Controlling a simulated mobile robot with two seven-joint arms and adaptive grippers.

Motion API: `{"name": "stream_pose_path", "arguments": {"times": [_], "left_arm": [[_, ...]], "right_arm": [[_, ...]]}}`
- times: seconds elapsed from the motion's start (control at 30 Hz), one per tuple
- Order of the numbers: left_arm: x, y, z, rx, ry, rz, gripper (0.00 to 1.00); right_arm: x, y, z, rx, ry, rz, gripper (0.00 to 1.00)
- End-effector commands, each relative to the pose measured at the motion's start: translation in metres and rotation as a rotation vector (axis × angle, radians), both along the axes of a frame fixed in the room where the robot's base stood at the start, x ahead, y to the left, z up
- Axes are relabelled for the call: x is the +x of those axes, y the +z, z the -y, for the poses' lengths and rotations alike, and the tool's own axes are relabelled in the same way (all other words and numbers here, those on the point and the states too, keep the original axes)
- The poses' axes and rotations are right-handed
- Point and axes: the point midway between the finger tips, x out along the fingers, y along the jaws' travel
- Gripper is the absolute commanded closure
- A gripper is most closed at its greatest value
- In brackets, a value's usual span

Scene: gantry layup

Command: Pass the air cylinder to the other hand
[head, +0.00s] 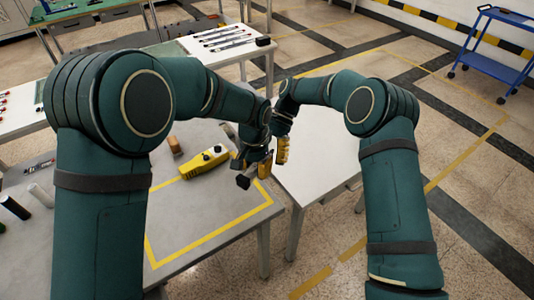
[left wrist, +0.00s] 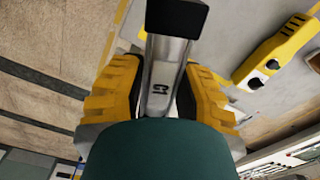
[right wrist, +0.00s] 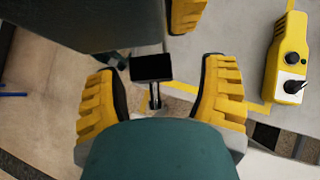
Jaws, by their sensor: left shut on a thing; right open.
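The air cylinder is a silver body marked C1 with a black end cap; it shows in the left wrist view (left wrist: 163,68). My left gripper (left wrist: 163,88) is shut on its silver body. In the head view its dark end (head: 243,181) sticks out beside my left gripper (head: 256,168), above the table's edge. My right gripper (head: 282,150) is close beside the left one. In the right wrist view my right gripper (right wrist: 163,85) is open. The cylinder's black end and thin rod (right wrist: 153,70) show between its fingers, with gaps on both sides. Whether the end lies fully inside the fingers is unclear.
A yellow control box (head: 205,162) with knobs lies on the grey table (head: 205,215), which has a yellow taped outline. A white table (head: 318,150) stands to the right. Dark and white cylinders (head: 14,208) stand at the left. A blue cart (head: 497,50) is far off.

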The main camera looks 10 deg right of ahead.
Motion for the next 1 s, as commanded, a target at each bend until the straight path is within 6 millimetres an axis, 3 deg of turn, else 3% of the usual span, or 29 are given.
{"name": "stream_pose_path", "arguments": {"times": [0.13,0.33,0.47,0.5,0.57,1.0], "left_arm": [[0.0002,0.0005,0.0002,-0.001,0.000,0.001,1.00],[0.0000,0.0006,0.0006,-0.001,-0.001,0.001,1.00],[-0.0006,0.0007,0.0015,-0.001,-0.003,0.000,1.00],[-0.0007,0.0007,0.0018,-0.001,-0.003,0.000,0.60],[-0.0007,0.0007,0.0018,-0.002,-0.003,-0.001,0.39],[0.0005,0.0088,0.0006,-0.003,0.000,0.003,0.37]], "right_arm": [[0.0002,0.0002,0.0001,0.000,0.000,0.000,0.31],[0.0005,0.0003,0.0001,0.001,-0.001,0.000,1.00],[0.0006,0.0003,-0.0003,0.000,-0.001,0.002,1.00],[0.0008,0.0008,-0.0007,0.001,-0.001,0.003,1.00],[0.0008,0.0009,-0.0008,0.001,-0.001,0.003,1.00],[0.0004,0.0008,0.0001,0.001,-0.001,0.000,1.00]]}}
